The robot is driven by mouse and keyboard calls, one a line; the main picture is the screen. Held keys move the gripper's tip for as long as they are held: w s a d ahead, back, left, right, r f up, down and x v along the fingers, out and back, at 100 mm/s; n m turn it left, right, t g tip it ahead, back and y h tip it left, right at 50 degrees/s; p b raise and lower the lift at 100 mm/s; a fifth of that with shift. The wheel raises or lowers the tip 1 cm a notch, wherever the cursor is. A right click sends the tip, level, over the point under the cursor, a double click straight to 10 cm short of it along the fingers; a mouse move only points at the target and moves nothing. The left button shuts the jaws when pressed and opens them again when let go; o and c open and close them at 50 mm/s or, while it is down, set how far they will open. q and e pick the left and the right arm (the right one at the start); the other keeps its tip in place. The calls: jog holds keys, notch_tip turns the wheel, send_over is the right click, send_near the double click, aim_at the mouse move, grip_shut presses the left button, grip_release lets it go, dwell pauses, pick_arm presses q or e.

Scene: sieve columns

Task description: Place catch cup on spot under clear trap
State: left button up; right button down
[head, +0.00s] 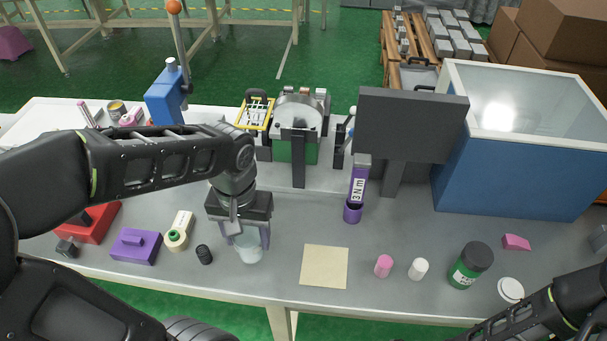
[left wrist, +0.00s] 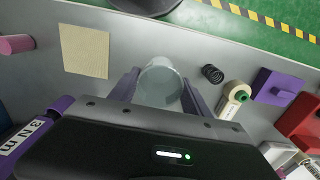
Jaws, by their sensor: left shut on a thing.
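A clear, whitish cup (head: 249,248) is between the purple fingers of my left gripper (head: 250,236), near the front of the grey table. In the left wrist view the cup (left wrist: 160,84) sits upright between both fingers of the gripper (left wrist: 158,92), which is shut on it. I cannot tell whether its base touches the table. A purple tube marked "3 N M" (head: 358,187) hangs below a dark panel, with a purple ring-like end (head: 352,212) at its foot. I cannot clearly make out a clear trap or a marked spot. My right gripper is not in view.
A beige square (head: 324,267) lies flat right of the cup. Pink (head: 383,266) and white (head: 418,269) cylinders stand beyond it, and a green jar (head: 470,265). A black coil (head: 204,254) and purple block (head: 135,246) are left. A blue bin (head: 510,170) stands right.

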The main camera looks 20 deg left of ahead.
pick_arm(q)
jog(key=shift+s+f, duration=0.15)
jog(key=shift+s, duration=0.15)
jog(key=w+a+p, duration=0.1)
jog(key=w+a, duration=0.1)
jog(key=w, duration=0.6)
jog(key=w+a+p, duration=0.2)
jog(key=w+a, duration=0.1)
jog(key=w, duration=0.5)
jog(key=shift+w+a, duration=0.15)
